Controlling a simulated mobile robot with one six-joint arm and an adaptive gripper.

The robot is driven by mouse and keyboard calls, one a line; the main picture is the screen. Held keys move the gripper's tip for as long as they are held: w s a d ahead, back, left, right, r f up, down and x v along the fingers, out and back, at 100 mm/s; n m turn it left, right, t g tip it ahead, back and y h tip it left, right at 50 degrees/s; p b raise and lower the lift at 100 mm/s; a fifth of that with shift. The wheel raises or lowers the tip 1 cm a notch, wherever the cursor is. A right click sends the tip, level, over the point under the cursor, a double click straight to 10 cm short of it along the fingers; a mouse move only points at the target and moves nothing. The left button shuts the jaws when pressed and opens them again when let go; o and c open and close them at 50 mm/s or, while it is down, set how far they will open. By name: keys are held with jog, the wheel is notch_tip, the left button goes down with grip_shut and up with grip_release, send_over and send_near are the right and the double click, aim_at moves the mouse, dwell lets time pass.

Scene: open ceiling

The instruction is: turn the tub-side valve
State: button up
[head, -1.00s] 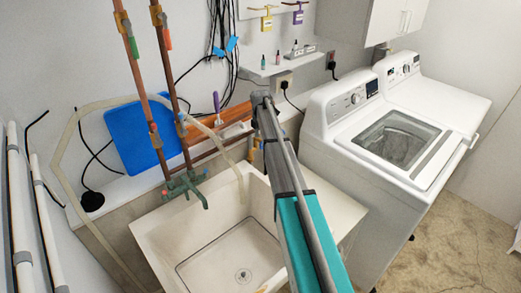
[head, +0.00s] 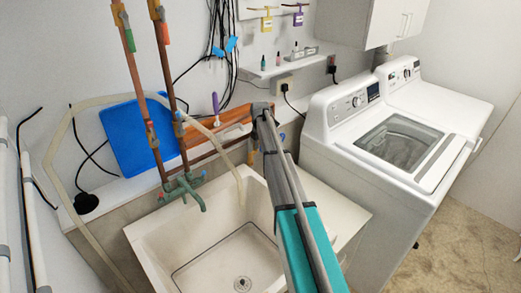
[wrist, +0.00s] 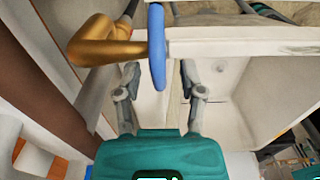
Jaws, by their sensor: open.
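A valve with a blue handle (wrist: 157,46), seen nearly edge-on, and a brass body (wrist: 108,42) is at the top middle of the wrist view. My gripper (wrist: 159,69) is open, one finger on each side of the handle's lower end. I cannot tell whether either finger touches it. In the head view a small blue patch (head: 283,136), seemingly this handle, shows just right of my arm. The gripper's fingers are hidden there. The white tub (head: 210,238) lies below, and also shows in the wrist view (wrist: 240,105).
Copper pipes with a green tap (head: 185,187) rise at the tub's left. A purple-handled valve (head: 216,105) is on the wall beside a blue panel (head: 128,135) and hanging black cables. A washing machine (head: 375,160) stands close to the right of the tub.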

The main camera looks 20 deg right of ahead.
grip_shut()
jog(key=shift+s+f+h, duration=0.1)
jog(key=shift+h, duration=0.2)
dwell(0.3)
jog(key=shift+s+a+f+t+h+b, duration=0.1)
jog(key=shift+f+t+h+b, duration=0.25)
jog(key=shift+h+b, duration=0.3)
jog(key=shift+f+t+h+b, duration=0.35)
jog(key=shift+t+h+b, duration=0.2)
jog(key=shift+h+b, duration=0.5)
jog(key=h+b, duration=0.1)
jog(key=t+h+b, duration=0.1)
jog(key=h+b, duration=0.1)
jog(key=shift+f, duration=0.35)
jog(key=shift+d+t+h+b, duration=0.2)
jog(key=shift+t+h+b, duration=0.1)
jog(key=shift+h+b, duration=0.55)
